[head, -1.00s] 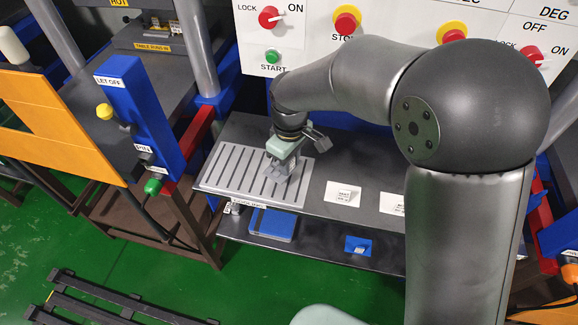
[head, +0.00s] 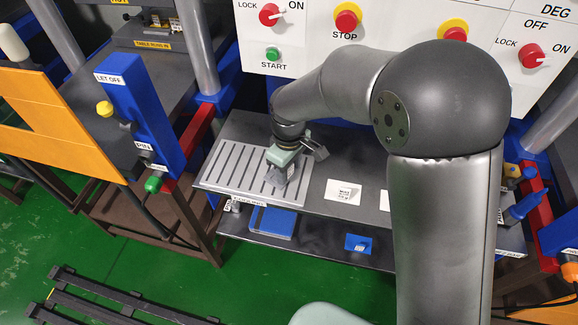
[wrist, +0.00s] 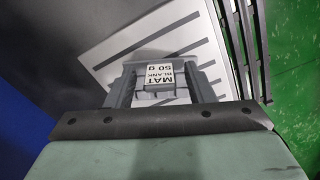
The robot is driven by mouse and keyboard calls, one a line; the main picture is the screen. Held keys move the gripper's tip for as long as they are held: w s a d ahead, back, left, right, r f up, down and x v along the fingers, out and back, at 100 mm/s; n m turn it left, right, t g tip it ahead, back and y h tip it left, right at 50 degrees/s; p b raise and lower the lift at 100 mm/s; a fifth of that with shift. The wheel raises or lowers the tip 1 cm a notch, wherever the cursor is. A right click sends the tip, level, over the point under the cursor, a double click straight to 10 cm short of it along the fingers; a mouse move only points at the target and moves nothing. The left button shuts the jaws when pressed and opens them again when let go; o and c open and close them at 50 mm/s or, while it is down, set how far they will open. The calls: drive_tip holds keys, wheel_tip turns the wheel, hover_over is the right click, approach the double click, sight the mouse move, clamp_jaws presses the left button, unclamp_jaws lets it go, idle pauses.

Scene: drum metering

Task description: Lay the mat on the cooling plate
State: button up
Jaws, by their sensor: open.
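The cooling plate (head: 225,165) is a light grey slab with dark slots on the dark bench in the head view. It also shows in the wrist view (wrist: 160,35). My gripper (head: 281,182) is over the right part of the plate. In the wrist view my gripper (wrist: 164,88) is open, one finger on each side of a small grey mat with a white label (wrist: 167,76) reading "MAT BLANK 50 g". I cannot tell whether the mat touches the plate. In the head view my gripper mostly hides the mat.
A lower shelf holds a blue pad (head: 272,222) and a blue card holder (head: 358,244). A control panel with a green START button (head: 273,54) rises behind. A blue LET OFF post (head: 140,115) stands left.

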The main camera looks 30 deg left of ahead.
wheel_tip(320, 180, up, 12)
drive_tip(key=shift+r, duration=0.2)
idle(0.4)
drive_tip(key=w+d+r+m, duration=0.15)
drive_tip(key=d+m, duration=0.55)
drive_tip(key=d, duration=1.3)
drive_tip(key=s+d+f+m, duration=0.3)
drive_tip(key=s+d+m, duration=0.6)
drive_tip(key=d, duration=0.8)
drive_tip(key=s, duration=0.3)
drive_tip(key=shift+s+d, duration=0.2)
